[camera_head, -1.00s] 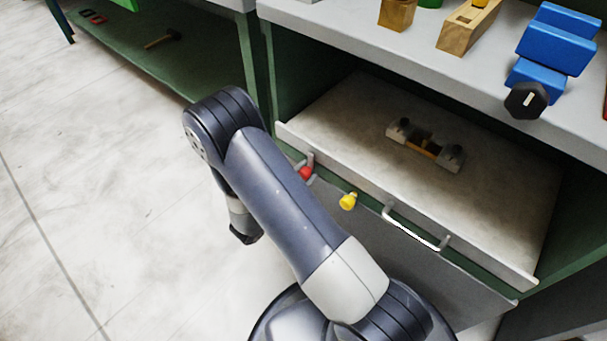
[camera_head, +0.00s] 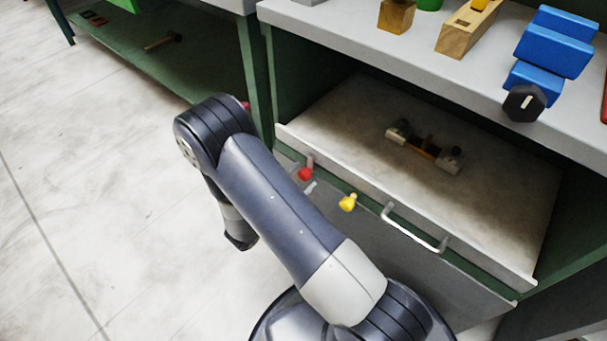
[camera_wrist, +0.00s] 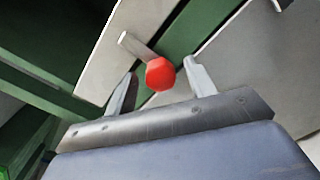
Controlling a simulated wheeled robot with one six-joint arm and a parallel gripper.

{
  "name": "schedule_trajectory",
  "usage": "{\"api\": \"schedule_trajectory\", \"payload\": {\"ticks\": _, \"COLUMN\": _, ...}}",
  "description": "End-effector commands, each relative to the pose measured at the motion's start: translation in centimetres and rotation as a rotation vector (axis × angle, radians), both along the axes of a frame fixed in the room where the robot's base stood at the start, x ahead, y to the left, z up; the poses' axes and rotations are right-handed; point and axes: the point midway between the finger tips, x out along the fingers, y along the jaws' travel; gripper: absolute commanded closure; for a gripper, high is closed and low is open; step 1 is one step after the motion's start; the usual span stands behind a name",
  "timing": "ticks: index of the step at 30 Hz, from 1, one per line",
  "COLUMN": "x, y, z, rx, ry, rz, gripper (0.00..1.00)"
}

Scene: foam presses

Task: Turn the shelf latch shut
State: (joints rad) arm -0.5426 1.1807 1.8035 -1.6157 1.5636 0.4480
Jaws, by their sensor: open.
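The shelf latch has a red knob (camera_head: 305,174) and a short grey bar (camera_head: 311,160) at the left end of the pull-out shelf's front (camera_head: 340,172). In the wrist view the red knob (camera_wrist: 160,74) shows between the two finger tips of my gripper (camera_wrist: 161,70), with gaps on both sides. The grey bar (camera_wrist: 137,46) runs up and left from the knob, slanting across the pale shelf front. My gripper is open and holds nothing. In the head view my arm hides most of the gripper; only a pale finger tip shows just below the knob.
A yellow knob (camera_head: 348,202) and a white handle (camera_head: 415,229) sit right of the latch. A small fixture (camera_head: 424,148) lies on the shelf. Blue blocks (camera_head: 550,50) and wooden blocks (camera_head: 470,25) stand on the top. Floor at left is clear.

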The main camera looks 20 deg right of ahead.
Motion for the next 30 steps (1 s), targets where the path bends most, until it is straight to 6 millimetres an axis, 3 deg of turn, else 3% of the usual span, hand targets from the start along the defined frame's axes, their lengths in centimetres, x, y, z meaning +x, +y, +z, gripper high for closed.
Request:
{"api": "schedule_trajectory", "payload": {"ticks": 9, "x": -3.1, "y": 4.8, "z": 0.2, "rx": -0.002, "ry": 0.0, "rz": 0.005, "gripper": 0.48}}
{"api": "schedule_trajectory", "payload": {"ticks": 15, "x": -4.5, "y": 6.9, "z": 0.1, "rx": -0.001, "ry": 0.0, "rz": 0.003, "gripper": 0.48}}
{"api": "schedule_trajectory", "payload": {"ticks": 30, "x": -5.1, "y": 7.6, "z": 0.0, "rx": -0.002, "ry": -0.001, "rz": 0.0, "gripper": 0.48}}
